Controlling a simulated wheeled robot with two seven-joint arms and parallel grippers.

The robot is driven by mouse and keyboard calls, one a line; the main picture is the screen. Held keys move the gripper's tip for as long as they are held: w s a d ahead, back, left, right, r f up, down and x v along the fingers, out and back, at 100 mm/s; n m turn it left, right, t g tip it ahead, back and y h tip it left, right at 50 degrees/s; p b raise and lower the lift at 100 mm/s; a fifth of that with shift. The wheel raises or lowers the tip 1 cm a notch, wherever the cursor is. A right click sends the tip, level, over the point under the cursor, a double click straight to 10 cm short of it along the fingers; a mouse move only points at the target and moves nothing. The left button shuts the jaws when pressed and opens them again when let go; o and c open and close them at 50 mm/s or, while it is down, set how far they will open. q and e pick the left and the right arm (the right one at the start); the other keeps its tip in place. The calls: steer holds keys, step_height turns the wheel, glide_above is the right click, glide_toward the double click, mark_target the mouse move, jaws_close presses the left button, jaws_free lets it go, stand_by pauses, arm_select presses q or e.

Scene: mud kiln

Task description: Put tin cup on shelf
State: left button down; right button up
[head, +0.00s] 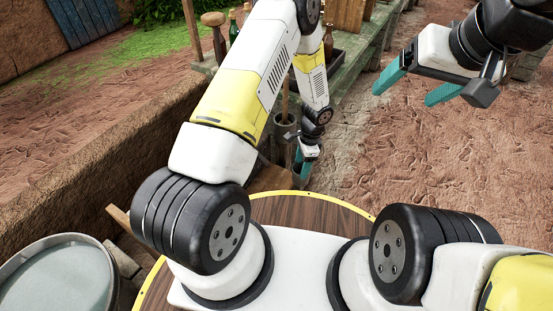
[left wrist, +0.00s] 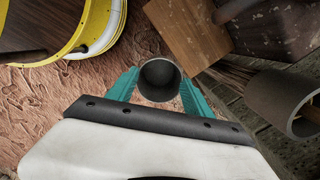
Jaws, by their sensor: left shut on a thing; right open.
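The tin cup (left wrist: 160,80) is a dark grey, open-topped cylinder held between the two teal fingers of my left gripper (left wrist: 160,92) in the left wrist view. I look into its round mouth there. In the head view my left gripper (head: 303,163) hangs low in front of the bench, beyond my round base, and the cup is hard to make out. My right gripper (head: 414,88) is at the upper right, its teal fingers apart and empty, above the bare ground. A long weathered wooden bench or shelf (head: 352,62) runs behind the left arm; I cannot tell if it is the named shelf.
Bottles (head: 233,27) and a wooden-headed tool (head: 214,32) stand on the bench. A cylindrical pot (left wrist: 272,100) and a wooden board (left wrist: 188,35) are near the cup. A round tub (head: 60,245) stands at the lower left. A mud wall (head: 120,150) runs along the left. Open ground lies right.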

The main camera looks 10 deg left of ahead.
mark_target(268, 162)
arm_select(q)
step_height(268, 162, down, 7)
steer(key=s+d+m, duration=0.3)
steer(key=m, duration=0.1)
steer(key=shift+t, duration=0.3)
steer(key=w+a, duration=0.2)
steer(key=a, duration=0.3)
steer(key=w+a, duration=0.2)
steer(key=a, duration=0.4)
steer(key=w+a, duration=0.2)
steer(key=a, duration=0.3)
steer(key=shift+a+r, duration=0.1)
steer(key=shift+a, duration=0.1)
steer(key=shift+f, duration=1.75)
steer(key=shift+f, duration=0.15)
steer(key=shift+c, duration=2.1)
jaws_free()
step_height(268, 162, up, 12)
steer(key=d, duration=0.1)
steer(key=shift+d, duration=0.25)
